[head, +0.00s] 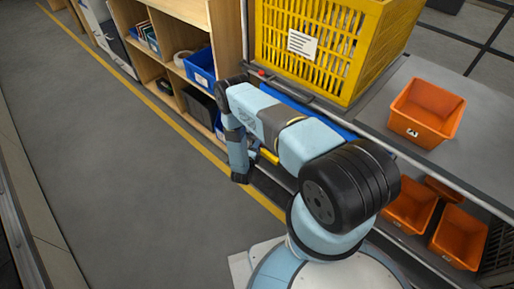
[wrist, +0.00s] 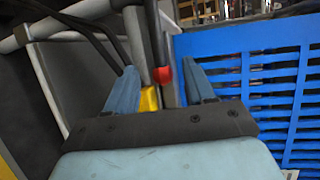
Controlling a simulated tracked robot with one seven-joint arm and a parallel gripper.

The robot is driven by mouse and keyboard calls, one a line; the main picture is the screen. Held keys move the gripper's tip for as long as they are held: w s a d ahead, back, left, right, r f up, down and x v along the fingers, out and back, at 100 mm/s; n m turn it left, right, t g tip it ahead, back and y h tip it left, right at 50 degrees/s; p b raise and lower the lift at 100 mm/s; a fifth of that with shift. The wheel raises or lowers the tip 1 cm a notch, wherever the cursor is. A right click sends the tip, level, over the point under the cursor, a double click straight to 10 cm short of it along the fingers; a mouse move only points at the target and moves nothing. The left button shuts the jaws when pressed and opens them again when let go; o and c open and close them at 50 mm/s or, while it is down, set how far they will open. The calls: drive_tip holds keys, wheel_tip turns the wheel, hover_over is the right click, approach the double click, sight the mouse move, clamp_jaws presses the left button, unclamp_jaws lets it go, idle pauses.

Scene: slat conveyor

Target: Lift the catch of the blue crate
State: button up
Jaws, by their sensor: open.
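The blue crate (wrist: 262,85) fills the right of the wrist view, its slatted wall close beside my gripper's right finger. In the head view a strip of blue (head: 285,100), likely the same crate, shows below the yellow crate, mostly hidden by my arm. My gripper (wrist: 160,66) is open, with two blue fingers apart and nothing held. A red knob (wrist: 162,72) and a yellow piece (wrist: 149,98) show between the fingers, in front of or beside a grey post. I cannot tell which part is the catch, or whether the fingers touch anything.
A yellow crate (head: 310,45) stands on the upper level above my forearm. An orange bin (head: 426,112) stands on the grey surface (head: 385,95) at right, with more orange bins below. A wooden shelf (head: 170,65) with a blue bin (head: 200,68) stands at back left. The floor at left is clear.

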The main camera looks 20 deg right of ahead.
drive_tip(key=shift+w+d+f, duration=0.1)
drive_tip(key=shift+w+d, duration=0.25)
drive_tip(key=shift+w, duration=0.15)
drive_tip(key=shift+c, duration=0.3)
clamp_jaws()
